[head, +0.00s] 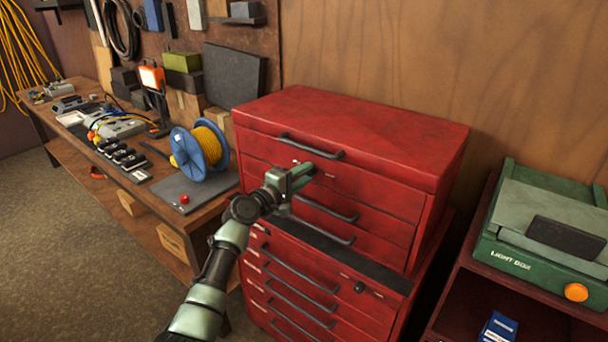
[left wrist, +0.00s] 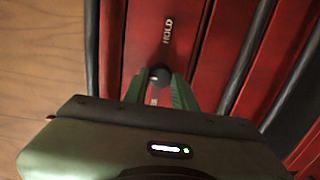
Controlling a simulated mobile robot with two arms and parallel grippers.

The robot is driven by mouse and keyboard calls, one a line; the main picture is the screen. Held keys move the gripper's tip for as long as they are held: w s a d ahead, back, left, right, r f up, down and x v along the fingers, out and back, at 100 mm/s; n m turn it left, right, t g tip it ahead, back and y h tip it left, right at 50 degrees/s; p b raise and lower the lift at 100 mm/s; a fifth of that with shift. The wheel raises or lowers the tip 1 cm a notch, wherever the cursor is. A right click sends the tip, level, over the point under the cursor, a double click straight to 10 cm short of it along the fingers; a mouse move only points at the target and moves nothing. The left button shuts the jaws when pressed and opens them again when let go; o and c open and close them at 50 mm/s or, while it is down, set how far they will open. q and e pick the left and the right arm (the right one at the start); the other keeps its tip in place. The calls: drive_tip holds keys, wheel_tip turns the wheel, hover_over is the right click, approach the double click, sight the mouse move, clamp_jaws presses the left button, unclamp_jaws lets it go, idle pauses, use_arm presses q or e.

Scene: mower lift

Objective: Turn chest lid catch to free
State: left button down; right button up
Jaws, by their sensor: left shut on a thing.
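The red tool chest (head: 430,205) stands against the wooden wall, its lid (head: 360,130) down. My left gripper (head: 301,175) is at the chest's upper front, below the lid's black handle (head: 310,147). In the left wrist view, its green fingers (left wrist: 158,84) are shut on the small dark, round-ended catch (left wrist: 159,73). Another pale label (left wrist: 153,97) is partly hidden between the fingers. The gripper hides the catch in the head view. My right gripper is out of view.
A workbench (head: 135,200) on the left carries a blue reel (head: 200,152) of yellow cable and several small devices. Open floor (head: 70,250) lies at the lower left.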

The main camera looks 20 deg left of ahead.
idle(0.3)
use_arm(q)
drive_tip(key=c, duration=1.1)
unclamp_jaws()
drive_tip(key=shift+a, duration=0.1)
drive_tip(key=shift+c, duration=0.2)
drive_tip(key=shift+s, duration=0.1)
drive_tip(key=b+v, duration=0.1)
drive_tip(key=v, duration=0.6)
drive_tip(key=shift+s, duration=0.25)
drive_tip(key=shift+a, duration=0.15)
